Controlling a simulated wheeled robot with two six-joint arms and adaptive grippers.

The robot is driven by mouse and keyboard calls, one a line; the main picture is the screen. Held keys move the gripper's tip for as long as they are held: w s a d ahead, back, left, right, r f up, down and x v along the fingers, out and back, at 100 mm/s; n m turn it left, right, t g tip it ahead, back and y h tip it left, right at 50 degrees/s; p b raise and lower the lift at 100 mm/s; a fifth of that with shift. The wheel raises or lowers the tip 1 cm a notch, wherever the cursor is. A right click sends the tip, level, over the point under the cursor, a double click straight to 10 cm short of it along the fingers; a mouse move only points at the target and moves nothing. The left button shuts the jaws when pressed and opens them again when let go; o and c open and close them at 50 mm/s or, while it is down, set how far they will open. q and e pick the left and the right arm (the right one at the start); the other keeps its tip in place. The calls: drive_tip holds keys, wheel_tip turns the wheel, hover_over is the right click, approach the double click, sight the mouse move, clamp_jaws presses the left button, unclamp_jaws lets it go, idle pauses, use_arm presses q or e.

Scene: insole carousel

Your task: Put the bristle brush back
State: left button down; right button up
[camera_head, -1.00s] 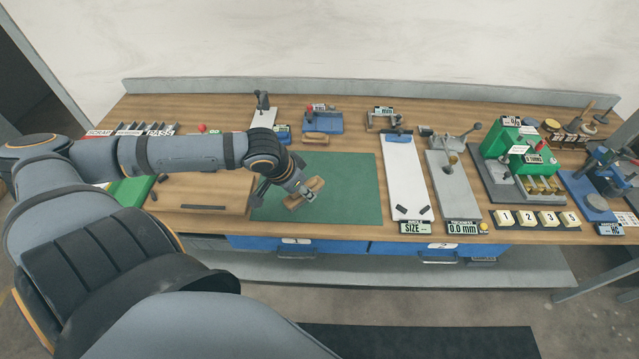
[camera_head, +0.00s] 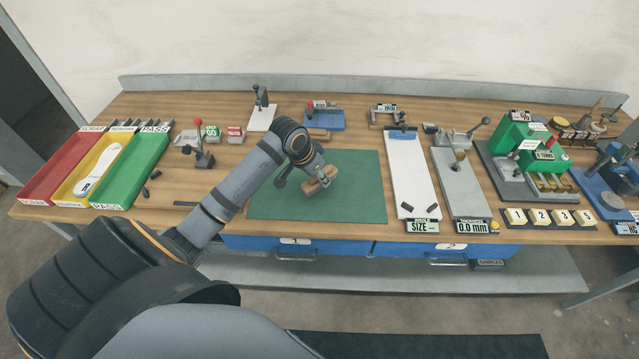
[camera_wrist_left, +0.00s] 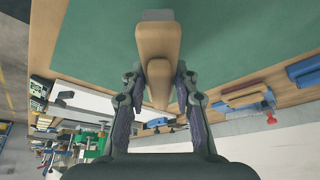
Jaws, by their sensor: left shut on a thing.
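My right gripper is not in view.
A similar wooden piece (camera_head: 318,134) lies behind the mat, in front of a blue fixture (camera_head: 325,119). A white sizing board (camera_head: 408,175) stands right of the mat. Red (camera_head: 45,184), yellow and green trays are at the left. Most of the mat is clear.

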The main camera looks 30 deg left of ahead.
sight(319, 183)
use_arm(q)
wheel_tip(319, 183, down, 3)
drive_tip(key=shift+w+r+p, duration=0.1)
drive_tip(key=shift+r+p, duration=0.1)
drive_tip(key=shift+p, duration=0.25)
drive_tip(key=shift+f, duration=0.4)
drive_tip(key=c, duration=1)
unclamp_jaws()
drive_tip(key=shift+f, duration=0.1)
drive_tip(key=shift+r, duration=0.25)
drive_tip(key=v, duration=1)
drive_tip(key=shift+a+r+p, duration=0.1)
drive_tip(key=shift+a+p, duration=0.1)
drive_tip(key=shift+p, duration=0.15)
drive_tip(key=shift+v, duration=0.8)
